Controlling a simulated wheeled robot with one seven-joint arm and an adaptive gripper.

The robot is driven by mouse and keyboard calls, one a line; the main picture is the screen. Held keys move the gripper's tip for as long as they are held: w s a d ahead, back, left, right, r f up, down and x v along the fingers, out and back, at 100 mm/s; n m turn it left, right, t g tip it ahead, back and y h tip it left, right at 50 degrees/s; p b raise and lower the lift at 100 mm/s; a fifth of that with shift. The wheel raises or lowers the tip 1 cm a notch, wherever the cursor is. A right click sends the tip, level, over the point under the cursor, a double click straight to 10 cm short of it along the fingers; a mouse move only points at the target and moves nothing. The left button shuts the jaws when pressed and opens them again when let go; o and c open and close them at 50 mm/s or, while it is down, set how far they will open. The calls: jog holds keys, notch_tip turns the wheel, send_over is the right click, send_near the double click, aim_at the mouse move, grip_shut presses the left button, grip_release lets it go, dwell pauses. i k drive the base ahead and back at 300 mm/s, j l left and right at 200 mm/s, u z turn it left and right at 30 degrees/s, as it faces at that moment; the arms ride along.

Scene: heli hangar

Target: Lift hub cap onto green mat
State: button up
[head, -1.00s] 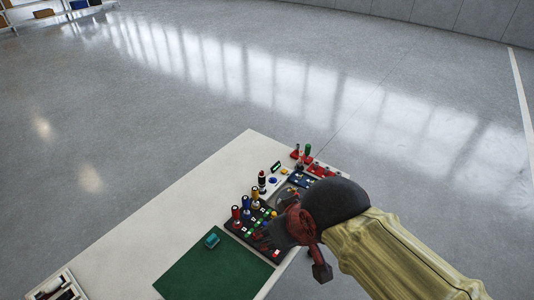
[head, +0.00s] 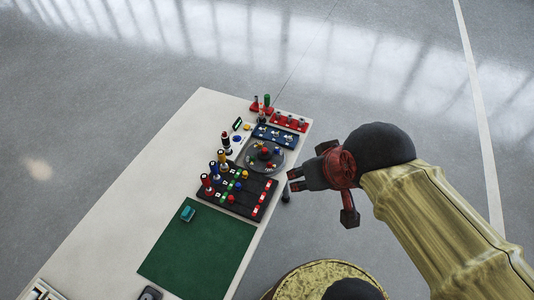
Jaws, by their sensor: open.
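The green mat (head: 195,252) lies flat on the near part of the white table. A small teal block sits on its upper left corner. A round grey plate (head: 248,158) lies on the table beyond the dark peg board, with small red and blue pieces on top. Which piece is the hub cap is too small to tell; a red knob (head: 264,151) stands near the plate's middle. My gripper (head: 291,180) is open and empty, with its fingers pointing left, just right of the table edge, apart from the plate.
A dark board (head: 262,192) with coloured pegs lies between mat and plate. Taller red, blue and yellow-topped pieces stand along its left side. A blue tray (head: 275,136) and a red tray (head: 290,122) are at the far end. The table's left side (head: 120,210) is bare.

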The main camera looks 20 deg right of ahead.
aim_at(265, 154)
jog(key=i+l+u, duration=0.2)
jog(key=u, duration=0.15)
jog(key=i+l+u, duration=0.1)
jog(key=l+u, duration=0.25)
jog(key=i+l+u, duration=0.15)
jog(key=u, duration=0.15)
jog(key=l, duration=0.1)
